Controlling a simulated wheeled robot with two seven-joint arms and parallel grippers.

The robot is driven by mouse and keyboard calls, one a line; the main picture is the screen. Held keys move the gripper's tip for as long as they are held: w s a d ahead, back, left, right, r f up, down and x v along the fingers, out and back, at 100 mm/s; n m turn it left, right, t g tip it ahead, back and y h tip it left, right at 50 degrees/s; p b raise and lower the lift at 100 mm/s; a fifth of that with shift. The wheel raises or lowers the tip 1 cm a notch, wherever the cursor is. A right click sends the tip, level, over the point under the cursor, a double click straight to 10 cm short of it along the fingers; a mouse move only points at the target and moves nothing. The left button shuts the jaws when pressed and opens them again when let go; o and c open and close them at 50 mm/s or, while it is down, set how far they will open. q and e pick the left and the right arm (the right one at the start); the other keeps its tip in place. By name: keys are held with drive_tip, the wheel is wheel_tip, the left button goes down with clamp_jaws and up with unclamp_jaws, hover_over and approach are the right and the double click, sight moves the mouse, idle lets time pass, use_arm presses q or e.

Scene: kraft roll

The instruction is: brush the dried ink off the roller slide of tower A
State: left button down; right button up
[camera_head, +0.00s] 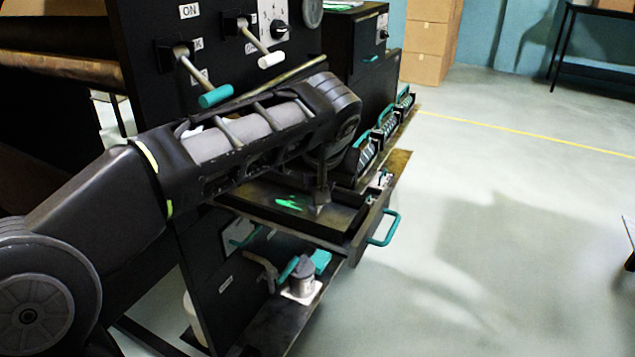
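The roller slide (352,240) is a dark, shallow tray that stands pulled out of the black machine, with a teal handle (390,228) at its outer end. A bright green ink patch (290,203) lies on its bed. My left arm comes in from the left across the machine front. My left gripper (320,203) points down over the slide, just right of the ink. It is small and dark here, so I cannot tell its opening, whether it holds a brush, or whether it touches the bed. My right gripper is out of view.
Levers with teal (216,96) and white (271,60) grips stick out above my arm. More units with teal handles (388,112) line the machine behind. A grey cylinder (303,270) sits on a lower ledge. Cardboard boxes (428,45) stand at the back.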

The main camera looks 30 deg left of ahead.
use_arm(q)
drive_tip(key=shift+f, duration=0.1)
drive_tip(key=shift+a, duration=0.15)
drive_tip(key=shift+a, duration=1.7)
drive_tip(key=shift+s+a, duration=0.1)
drive_tip(key=shift+a, duration=1.6)
